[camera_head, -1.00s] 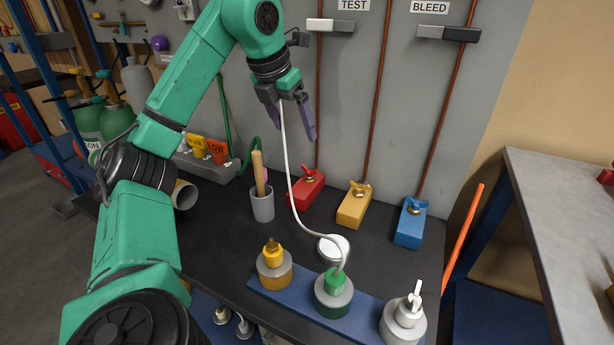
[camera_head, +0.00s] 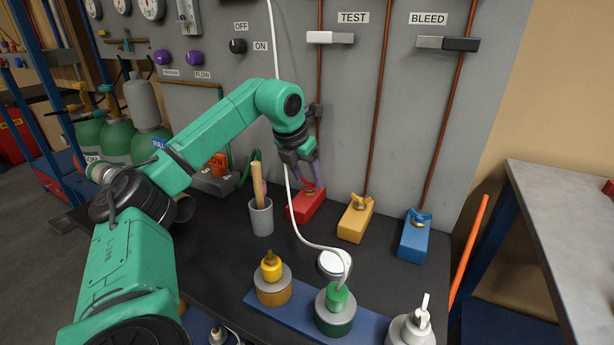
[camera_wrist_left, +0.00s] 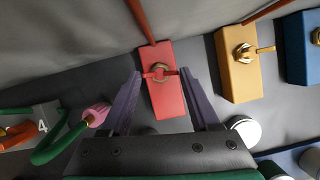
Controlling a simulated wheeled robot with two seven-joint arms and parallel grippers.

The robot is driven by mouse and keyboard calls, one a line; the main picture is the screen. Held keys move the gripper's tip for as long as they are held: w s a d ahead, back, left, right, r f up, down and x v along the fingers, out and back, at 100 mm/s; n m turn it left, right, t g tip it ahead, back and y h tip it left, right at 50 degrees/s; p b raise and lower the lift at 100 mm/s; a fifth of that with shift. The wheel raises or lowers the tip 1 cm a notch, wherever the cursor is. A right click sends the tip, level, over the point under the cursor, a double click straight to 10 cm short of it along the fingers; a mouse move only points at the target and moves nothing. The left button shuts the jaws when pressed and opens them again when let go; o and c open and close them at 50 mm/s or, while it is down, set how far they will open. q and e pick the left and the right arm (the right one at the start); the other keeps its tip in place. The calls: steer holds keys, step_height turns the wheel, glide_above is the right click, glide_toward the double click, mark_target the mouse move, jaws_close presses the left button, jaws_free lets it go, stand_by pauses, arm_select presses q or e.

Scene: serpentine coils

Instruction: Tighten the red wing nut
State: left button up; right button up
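The red wing nut (camera_wrist_left: 160,73) sits on top of the red block (camera_wrist_left: 166,100), where a copper pipe enters. In the left wrist view the nut has reddish wings around a brass centre. My left gripper (camera_wrist_left: 160,78) is open above the block, with one purple finger on each side of the nut; I cannot tell whether the fingers touch its wings. In the head view the left gripper (camera_head: 309,180) reaches down over the red block (camera_head: 306,207) and hides most of the nut. My right gripper is not in view.
A yellow block (camera_head: 355,222) and a blue block (camera_head: 414,240) stand to the right. A grey cup (camera_head: 261,217) with a wooden handle stands close left. A white hose (camera_head: 288,190) hangs in front of the gripper. Several capped fittings stand on a blue strip (camera_head: 374,318).

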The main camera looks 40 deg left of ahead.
arm_select(q)
steer(key=c, duration=0.5)
steer(key=shift+o, duration=0.2)
steer(key=m+p, duration=0.1)
steer(key=m+h+p, duration=0.1)
steer(key=m, duration=0.1)
steer(key=m+p, duration=0.1)
steer(key=p, duration=0.1)
steer(key=shift+a+r+h, duration=0.2)
steer(key=shift+a+h, duration=0.05)
steer(key=shift+h, duration=0.05)
steer(key=m+h+p, duration=0.1)
steer(key=m+p, duration=0.1)
steer(key=p, duration=0.1)
steer(key=m+g+p, duration=0.1)
steer(key=m+p, duration=0.2)
steer(key=m+h+p, duration=0.1)
steer(key=m+p, duration=0.2)
steer(key=shift+w+a+r+g+h, duration=0.15)
steer(key=shift+w+a+g+h, duration=0.1)
steer(key=shift+w+g+h, duration=0.05)
steer(key=shift+w+a+f+m+g+h+p, duration=0.1)
steer(key=shift+m+g+p, duration=0.05)
steer(key=shift+m+p, duration=0.35)
steer(key=shift+d+f+m+g+h+p, duration=0.1)
steer(key=shift+m+g+p, duration=0.15)
steer(key=shift+m, duration=0.4)
steer(key=shift+w+a+m+g+h+p, duration=0.1)
steer(key=shift+m+p, duration=0.35)
steer(key=shift+m, duration=0.1)
